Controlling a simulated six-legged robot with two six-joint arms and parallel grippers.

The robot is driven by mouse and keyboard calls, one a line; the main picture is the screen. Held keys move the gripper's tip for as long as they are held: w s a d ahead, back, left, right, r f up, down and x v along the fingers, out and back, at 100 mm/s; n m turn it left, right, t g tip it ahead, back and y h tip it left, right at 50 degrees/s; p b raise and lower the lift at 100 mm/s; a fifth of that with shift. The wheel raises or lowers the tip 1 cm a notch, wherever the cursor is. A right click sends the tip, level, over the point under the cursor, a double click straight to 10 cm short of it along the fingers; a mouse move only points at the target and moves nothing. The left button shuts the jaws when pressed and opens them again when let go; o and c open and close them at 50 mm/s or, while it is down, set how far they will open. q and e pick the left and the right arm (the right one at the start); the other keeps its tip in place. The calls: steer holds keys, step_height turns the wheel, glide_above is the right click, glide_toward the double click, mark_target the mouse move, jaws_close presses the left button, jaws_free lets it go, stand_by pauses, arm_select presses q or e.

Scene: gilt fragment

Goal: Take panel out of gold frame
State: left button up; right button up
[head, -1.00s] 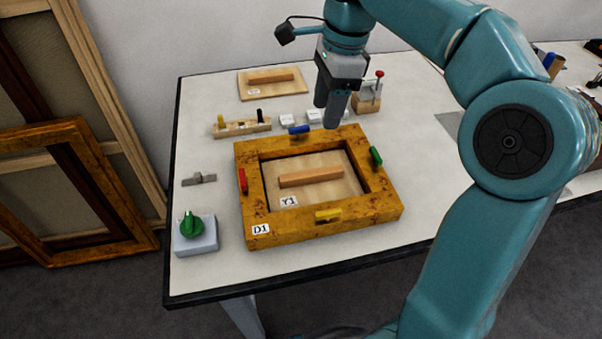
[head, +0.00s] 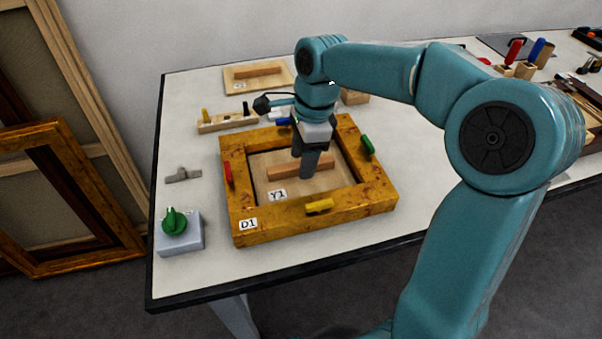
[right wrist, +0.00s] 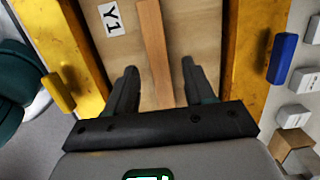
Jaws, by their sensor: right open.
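The gold frame (head: 237,222), labelled D1, lies flat on the table. The wooden panel (head: 263,187), labelled Y1, lies inside the frame, with a wooden bar (head: 284,171) across its middle as a handle. Red (head: 228,174), blue (head: 283,121), green (head: 367,146) and yellow (head: 319,206) tabs sit on the frame's four sides. My right gripper (head: 307,172) is over the panel at the bar. In the right wrist view its open fingers (right wrist: 158,85) stand on either side of the bar (right wrist: 155,50), apart from it. My left gripper is not in view.
A grey box with a green knob (head: 175,222) stands at the table's front left, with a small metal piece (head: 183,175) behind it. A wooden rack (head: 227,121) and another panel (head: 257,76) lie behind the frame. Large frames lean at the left.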

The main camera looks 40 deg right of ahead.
steer(key=shift+f, duration=0.55)
steer(key=shift+c, duration=0.3)
jaws_close()
steer(key=shift+w+r, duration=0.1)
steer(key=shift+r, duration=0.05)
